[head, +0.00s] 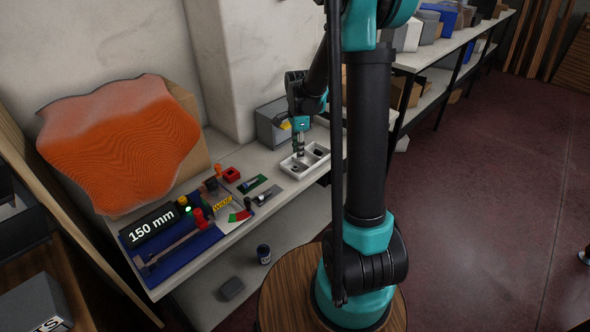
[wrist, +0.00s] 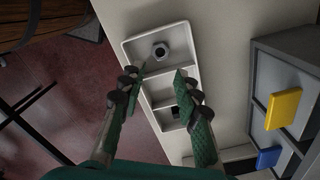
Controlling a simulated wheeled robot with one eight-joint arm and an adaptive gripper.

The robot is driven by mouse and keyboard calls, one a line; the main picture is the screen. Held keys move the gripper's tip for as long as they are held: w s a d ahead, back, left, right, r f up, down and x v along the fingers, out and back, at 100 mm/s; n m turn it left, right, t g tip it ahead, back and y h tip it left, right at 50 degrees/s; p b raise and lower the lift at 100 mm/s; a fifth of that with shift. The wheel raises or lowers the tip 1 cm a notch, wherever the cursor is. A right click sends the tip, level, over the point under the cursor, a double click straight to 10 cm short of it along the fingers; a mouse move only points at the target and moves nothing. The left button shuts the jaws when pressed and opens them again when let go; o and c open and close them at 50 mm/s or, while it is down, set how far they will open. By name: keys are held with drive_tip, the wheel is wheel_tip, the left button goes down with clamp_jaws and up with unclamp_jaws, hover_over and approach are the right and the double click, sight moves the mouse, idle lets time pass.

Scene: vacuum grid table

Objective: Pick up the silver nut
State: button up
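The silver nut (wrist: 161,50) lies in the end compartment of a white divided tray (wrist: 188,72), farthest from my gripper's base in the wrist view. My gripper (wrist: 154,76) is open, with a clear gap between its two green-padded fingers. The fingertips are over the tray, short of the nut in the picture, and nothing is held. In the head view my gripper (head: 299,154) points down over the left part of the white tray (head: 312,171); the nut cannot be made out there.
A small dark object (wrist: 175,112) sits in another tray compartment. A grey bin (wrist: 285,75) with a yellow piece (wrist: 283,108) and a blue piece (wrist: 268,157) stands beside the tray.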

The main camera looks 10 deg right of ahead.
sight(296, 167)
drive_tip(key=shift+s+a+f, duration=0.1)
drive_tip(key=shift+a+f, duration=0.1)
drive_tip(key=shift+f, duration=1.35)
drive_tip(key=shift+a+f, duration=0.15)
drive_tip(key=shift+f, duration=1.35)
drive_tip(key=shift+c, duration=0.6)
clamp_jaws()
